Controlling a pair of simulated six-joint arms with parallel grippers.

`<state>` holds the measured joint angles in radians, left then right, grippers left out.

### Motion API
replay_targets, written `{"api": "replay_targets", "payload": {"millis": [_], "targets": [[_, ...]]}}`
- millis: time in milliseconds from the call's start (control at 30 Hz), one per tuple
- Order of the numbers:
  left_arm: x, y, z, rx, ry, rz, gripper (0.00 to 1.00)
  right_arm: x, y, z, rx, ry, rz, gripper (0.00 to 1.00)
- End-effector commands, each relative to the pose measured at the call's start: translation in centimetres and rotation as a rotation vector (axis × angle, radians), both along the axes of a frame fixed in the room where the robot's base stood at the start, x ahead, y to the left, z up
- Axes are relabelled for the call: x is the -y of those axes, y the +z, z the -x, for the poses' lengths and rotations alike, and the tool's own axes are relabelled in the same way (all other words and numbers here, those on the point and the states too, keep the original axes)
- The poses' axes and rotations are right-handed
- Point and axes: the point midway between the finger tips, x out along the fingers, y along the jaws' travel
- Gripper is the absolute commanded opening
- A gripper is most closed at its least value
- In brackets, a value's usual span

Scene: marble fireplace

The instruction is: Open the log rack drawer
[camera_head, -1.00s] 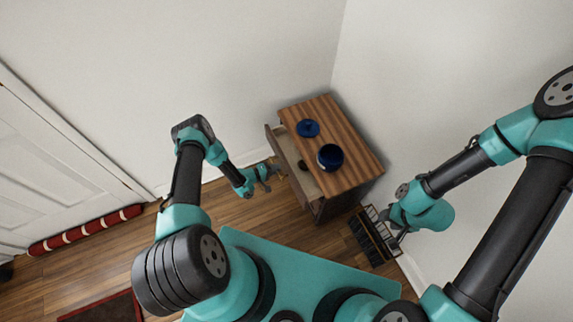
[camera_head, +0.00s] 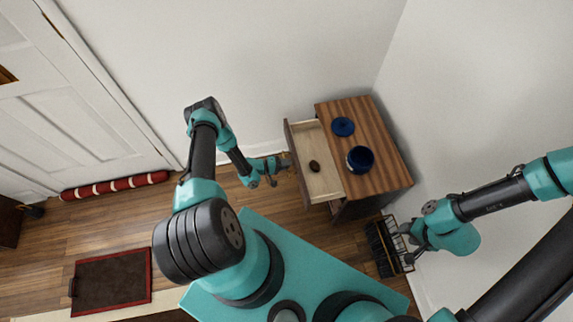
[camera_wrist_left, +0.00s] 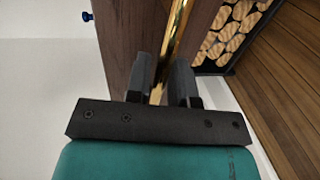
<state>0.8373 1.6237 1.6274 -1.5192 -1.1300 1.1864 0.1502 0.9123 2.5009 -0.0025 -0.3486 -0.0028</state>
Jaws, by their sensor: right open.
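The log rack is a brown wooden cabinet (camera_head: 385,174) against the back wall. Its upper drawer (camera_head: 318,182) is pulled well out to the left, showing a pale interior with a small dark object (camera_head: 314,167). In the left wrist view, a brass handle (camera_wrist_left: 178,30) runs up the dark drawer front (camera_wrist_left: 130,35). My left gripper (camera_head: 285,165) is at the drawer front; in its wrist view the fingers (camera_wrist_left: 163,85) are closed around the handle. My right gripper (camera_head: 409,243) is open beside a black rack; its fingertips are hard to make out.
A blue pot (camera_head: 360,159) and blue lid (camera_head: 343,127) are on the cabinet top. Stacked logs (camera_wrist_left: 228,35) show in the left wrist view. The black slatted rack (camera_head: 383,258) stands on the floor. A dark mat (camera_head: 112,281) lies at lower left.

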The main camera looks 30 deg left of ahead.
Motion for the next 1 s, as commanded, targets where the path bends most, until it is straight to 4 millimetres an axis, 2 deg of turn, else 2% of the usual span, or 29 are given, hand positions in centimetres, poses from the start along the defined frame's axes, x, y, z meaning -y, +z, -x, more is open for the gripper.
{"api": "replay_targets", "payload": {"millis": [33,133,533,667,1000], "targets": [[0.0,0.0,0.0,0.000,0.000,0.000,0.27,0.0,0.0,0.0,0.000,0.000,0.000,0.43],[0.0,0.0,0.0,0.000,0.000,0.000,0.36,0.0,0.0,0.0,0.000,0.000,0.000,0.43],[-0.5,0.1,0.5,-0.001,0.001,-0.001,0.36,0.0,0.0,0.0,0.000,0.000,0.000,0.43],[-1.6,0.4,1.5,-0.001,0.002,0.000,0.36,0.0,0.0,0.0,0.000,0.000,0.000,0.43],[-6.2,1.6,5.7,-0.002,0.004,-0.001,0.36,0.0,0.0,0.0,0.000,0.000,0.000,0.43]]}}
